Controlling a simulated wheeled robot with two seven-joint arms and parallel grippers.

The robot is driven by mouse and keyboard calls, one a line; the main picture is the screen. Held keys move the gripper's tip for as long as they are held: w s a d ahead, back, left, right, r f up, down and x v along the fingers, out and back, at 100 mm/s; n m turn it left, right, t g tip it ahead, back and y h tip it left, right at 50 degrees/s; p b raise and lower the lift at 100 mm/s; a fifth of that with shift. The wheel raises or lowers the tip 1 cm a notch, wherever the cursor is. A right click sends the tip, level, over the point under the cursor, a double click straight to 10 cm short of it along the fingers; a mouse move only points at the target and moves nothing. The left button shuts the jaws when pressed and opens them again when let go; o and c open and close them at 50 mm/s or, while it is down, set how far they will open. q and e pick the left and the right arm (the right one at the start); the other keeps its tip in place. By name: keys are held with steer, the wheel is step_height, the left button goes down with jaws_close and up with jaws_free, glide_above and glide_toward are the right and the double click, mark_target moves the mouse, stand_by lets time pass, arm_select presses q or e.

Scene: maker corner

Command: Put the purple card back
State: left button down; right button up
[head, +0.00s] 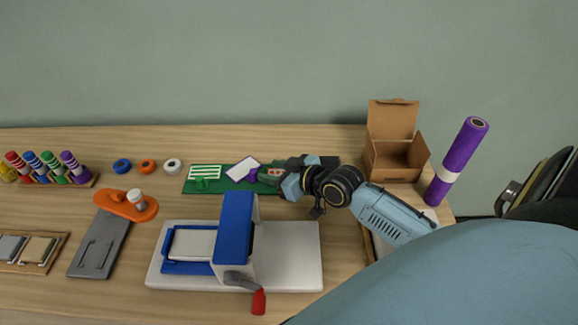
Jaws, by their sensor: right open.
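A white card with a purple edge (241,168), which looks like the purple card, sits askew on the green mat (189,187). A small purple holder (253,176) is at its right edge; I cannot tell whether the card is in it. A green-striped card (205,170) with a green holder (201,184) is on the left of the mat. My right gripper (280,180) is open at the mat's right end, to the right of the purple card. It partly hides a reddish card (269,173) there. My left gripper is out of view.
A blue and white press with a red-handled lever (237,228) stands in front of the mat. An open cardboard box (394,158) and a purple roll (457,160) are at the right. Tape rolls (148,166), markers (52,167) and an orange-topped tool (127,205) are left.

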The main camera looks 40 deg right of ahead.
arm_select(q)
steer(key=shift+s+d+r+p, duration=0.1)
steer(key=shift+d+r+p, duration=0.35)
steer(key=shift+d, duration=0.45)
arm_select(e)
steer(key=v, duration=0.5)
steer(key=shift+s+r, duration=0.1)
steer(key=shift+s, duration=0.1)
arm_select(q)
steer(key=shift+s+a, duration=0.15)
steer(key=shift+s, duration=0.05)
